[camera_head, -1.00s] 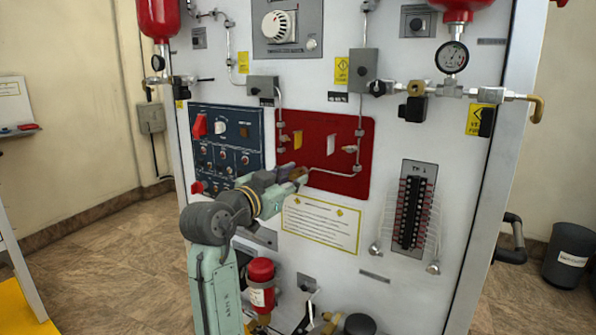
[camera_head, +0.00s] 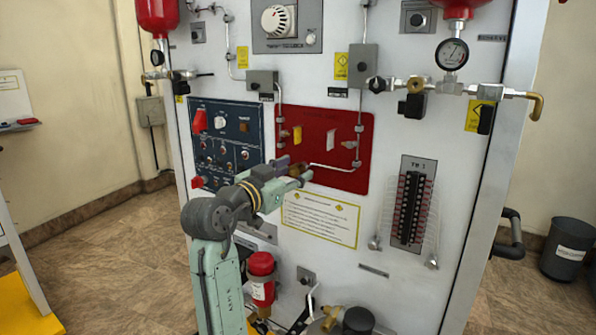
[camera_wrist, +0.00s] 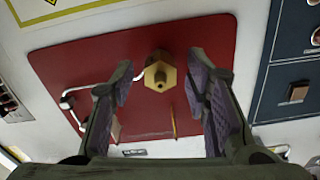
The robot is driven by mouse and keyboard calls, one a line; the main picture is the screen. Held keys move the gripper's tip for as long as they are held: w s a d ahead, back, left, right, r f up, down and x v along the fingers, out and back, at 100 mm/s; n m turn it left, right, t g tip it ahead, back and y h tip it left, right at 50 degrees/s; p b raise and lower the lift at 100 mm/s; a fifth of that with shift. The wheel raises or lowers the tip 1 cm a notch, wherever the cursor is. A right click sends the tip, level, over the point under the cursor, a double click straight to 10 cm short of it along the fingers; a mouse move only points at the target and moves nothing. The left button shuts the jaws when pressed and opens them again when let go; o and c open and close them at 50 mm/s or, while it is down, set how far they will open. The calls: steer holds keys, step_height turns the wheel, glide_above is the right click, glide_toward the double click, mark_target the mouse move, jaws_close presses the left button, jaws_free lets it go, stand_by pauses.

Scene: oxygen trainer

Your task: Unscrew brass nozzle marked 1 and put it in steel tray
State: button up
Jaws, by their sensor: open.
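A brass hex nozzle (camera_wrist: 160,76) sits on the red panel in the wrist view, at upper middle, between my spread fingers. A gap shows on both sides of it. My gripper (camera_wrist: 161,84) is open and empty, with purple pads facing inward. In the head view my gripper (camera_head: 292,172) is at the lower left of the red panel (camera_head: 345,181), and its fingers partly hide the brass nozzle (camera_head: 297,168). I cannot read a mark 1 on it. I cannot make out a steel tray in either view.
A dark blue switch panel (camera_head: 226,116) is left of the red panel. A thin white pipe (camera_wrist: 105,82) runs beside the nozzle. A yellow-bordered placard (camera_head: 320,219) is below. A red bottle (camera_head: 262,280) stands low beside my arm.

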mark_target(291, 174)
steer(key=shift+b+v, duration=0.3)
steer(key=shift+v, duration=1.6)
steer(key=shift+a+f+m+b, duration=0.1)
steer(key=shift+f+m+b, duration=0.2)
steer(key=shift+m+b, duration=0.9)
steer(key=shift+r+m, duration=0.25)
steer(key=shift+m, duration=0.25)
